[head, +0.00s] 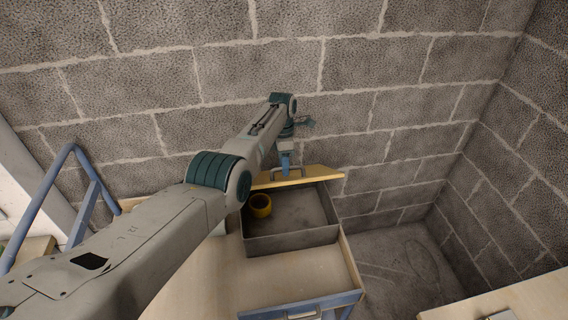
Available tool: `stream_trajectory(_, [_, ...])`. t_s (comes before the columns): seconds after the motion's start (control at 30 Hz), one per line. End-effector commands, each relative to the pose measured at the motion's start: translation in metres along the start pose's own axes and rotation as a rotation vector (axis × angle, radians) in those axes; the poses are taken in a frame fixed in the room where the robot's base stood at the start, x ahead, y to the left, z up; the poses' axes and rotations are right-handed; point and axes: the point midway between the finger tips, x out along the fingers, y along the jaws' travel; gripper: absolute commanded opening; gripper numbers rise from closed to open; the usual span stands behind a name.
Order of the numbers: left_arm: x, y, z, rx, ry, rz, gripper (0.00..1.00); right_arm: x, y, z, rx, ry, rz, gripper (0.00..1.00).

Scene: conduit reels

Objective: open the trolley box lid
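The trolley box (290,241) is a grey open-topped box on a wooden trolley top (285,275). Its pale wooden lid (322,177) stands up at the back edge, seen at a steep angle, so the inside of the box shows. My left arm reaches across from the lower left. My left gripper (286,166) is at the lid's upper edge, beside what looks like its handle. The fingers are too small and covered to tell whether they are open or shut, or whether they touch the handle. My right gripper is not in view.
A yellow roll (260,205) lies in the box's left part. A blue drawer front (303,307) is at the trolley's front. A blue rail frame (66,200) stands at left. A block wall (400,100) is close behind the lid. Bare floor (400,265) lies right of the trolley.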

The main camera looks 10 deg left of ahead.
Motion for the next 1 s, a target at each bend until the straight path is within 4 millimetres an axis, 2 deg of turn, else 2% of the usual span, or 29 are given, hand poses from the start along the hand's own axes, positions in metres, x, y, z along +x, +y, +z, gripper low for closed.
stream_trajectory(0.47, [-0.006,0.0,0.002,0.002,-0.003,0.002,0.34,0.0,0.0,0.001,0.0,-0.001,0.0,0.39])
stream_trajectory(0.63, [-0.032,0.0,0.002,0.002,-0.004,0.004,0.34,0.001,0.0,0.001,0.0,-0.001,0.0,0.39])
stream_trajectory(0.9, [-0.084,0.0,0.001,0.002,-0.003,0.004,0.34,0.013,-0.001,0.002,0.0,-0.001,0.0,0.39])
stream_trajectory(1.0, [-0.097,0.0,0.001,0.001,-0.002,0.002,0.34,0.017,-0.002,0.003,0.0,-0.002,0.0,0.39])
